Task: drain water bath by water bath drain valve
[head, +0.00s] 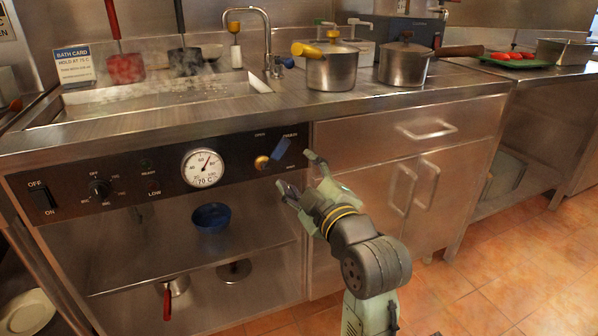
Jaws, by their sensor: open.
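The water bath (150,117) is a sunken basin in the steel counter, with steam rising over its water. On the dark front panel below it, the drain valve (272,153) has a brass hub and a blue lever tilted up to the right. My gripper (299,173) is open and empty just in front of the panel, slightly right of and below the valve. Its fingers are apart and I see no contact with the lever.
The panel also holds a round gauge (203,167), a black knob (99,187) and a power switch (42,199). Two pots stand on the counter, one of them (332,70) nearer the basin. A blue bowl (211,217) sits on the shelf below. Drawer and door handles (427,129) protrude at right.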

